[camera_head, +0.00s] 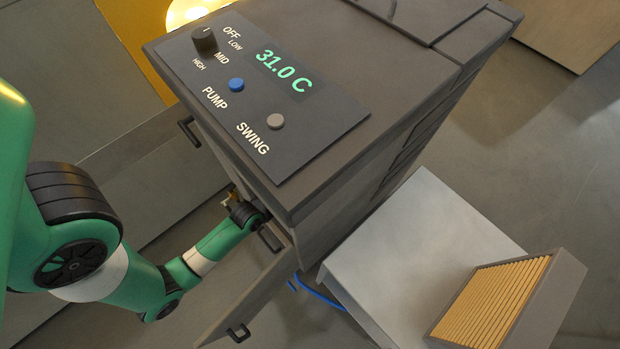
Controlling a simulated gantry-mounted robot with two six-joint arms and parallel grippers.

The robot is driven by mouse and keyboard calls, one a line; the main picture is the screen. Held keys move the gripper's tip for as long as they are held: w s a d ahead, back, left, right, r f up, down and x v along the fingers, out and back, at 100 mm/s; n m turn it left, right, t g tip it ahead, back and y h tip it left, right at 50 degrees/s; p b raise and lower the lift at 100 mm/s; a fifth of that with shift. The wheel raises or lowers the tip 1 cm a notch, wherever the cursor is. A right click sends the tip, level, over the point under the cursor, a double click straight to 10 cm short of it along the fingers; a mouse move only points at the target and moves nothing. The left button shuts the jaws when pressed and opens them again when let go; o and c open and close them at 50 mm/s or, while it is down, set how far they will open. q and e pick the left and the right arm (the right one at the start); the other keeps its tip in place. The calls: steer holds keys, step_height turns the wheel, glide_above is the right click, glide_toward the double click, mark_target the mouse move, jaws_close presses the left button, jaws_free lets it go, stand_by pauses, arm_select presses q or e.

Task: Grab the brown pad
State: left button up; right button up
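The brown pad (494,302) is a ribbed tan panel in a dark grey frame. It stands tilted on a light grey table (420,230) at the lower right. My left gripper (250,215) is at the side of a dark grey cooler-like cabinet (350,195), far to the left of the pad. Its fingertips are small and partly hidden against the cabinet, so I cannot tell whether they are open or shut. My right gripper is not in view.
The cabinet top has a control panel (265,90) with a knob (204,40), a blue button (236,84) and a grey button (276,121). A panel with a black handle (238,332) sticks out low on the left. A blue hose (318,294) lies beside the table. The table's left part is clear.

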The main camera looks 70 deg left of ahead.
arm_select(q)
jaws_close()
steer(key=shift+r, duration=0.15)
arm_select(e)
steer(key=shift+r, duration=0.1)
